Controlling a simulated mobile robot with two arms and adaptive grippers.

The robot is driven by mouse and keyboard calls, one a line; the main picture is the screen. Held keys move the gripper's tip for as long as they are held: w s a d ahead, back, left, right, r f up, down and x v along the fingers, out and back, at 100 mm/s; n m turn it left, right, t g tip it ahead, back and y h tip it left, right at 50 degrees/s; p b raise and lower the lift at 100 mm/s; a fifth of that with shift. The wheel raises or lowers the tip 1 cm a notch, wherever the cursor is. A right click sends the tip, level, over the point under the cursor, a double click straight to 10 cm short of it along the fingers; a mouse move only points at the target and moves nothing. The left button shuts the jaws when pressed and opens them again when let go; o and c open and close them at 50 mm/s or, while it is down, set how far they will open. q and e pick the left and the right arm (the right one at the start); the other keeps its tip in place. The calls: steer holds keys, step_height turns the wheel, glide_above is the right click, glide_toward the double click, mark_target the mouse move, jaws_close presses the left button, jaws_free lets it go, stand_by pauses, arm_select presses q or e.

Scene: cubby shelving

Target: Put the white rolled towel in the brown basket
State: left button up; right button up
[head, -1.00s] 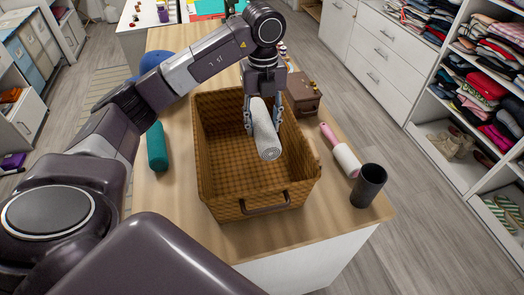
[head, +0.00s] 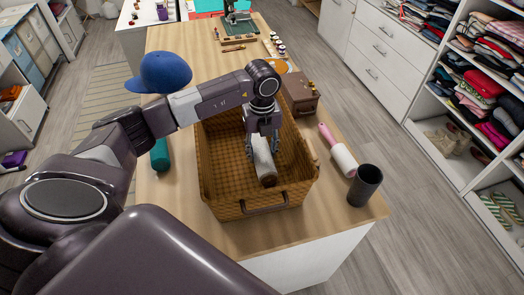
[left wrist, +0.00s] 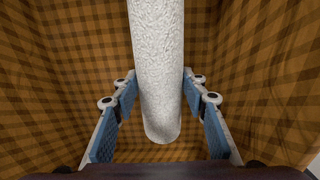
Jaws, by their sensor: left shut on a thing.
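The white rolled towel (head: 263,163) is between the fingers of my left gripper (head: 264,150), which is shut on it. The towel is down inside the brown checked basket (head: 222,196), and its near end is in shadow. In the left wrist view the towel (left wrist: 157,60) runs between the two blue-padded fingers (left wrist: 158,92), with the basket's wall (left wrist: 60,60) around it. I cannot tell whether the towel touches the basket floor. My right gripper is not in view.
Right of the basket are a brown box (head: 300,92), a pink-handled lint roller (head: 340,155) and a dark cup (head: 365,186). A blue cap (head: 163,72) and a teal roll (head: 159,155) lie to the left. Sewing items stand at the table's far end.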

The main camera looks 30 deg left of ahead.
mark_target(262, 149)
arm_select(q)
steer(key=shift+f, duration=0.1)
steer(key=o, duration=1.2)
steer(key=shift+r, duration=0.25)
step_height(262, 149, up, 11)
steer(key=b, duration=0.3)
steer(key=shift+f, duration=0.2)
steer(key=shift+r, duration=0.6)
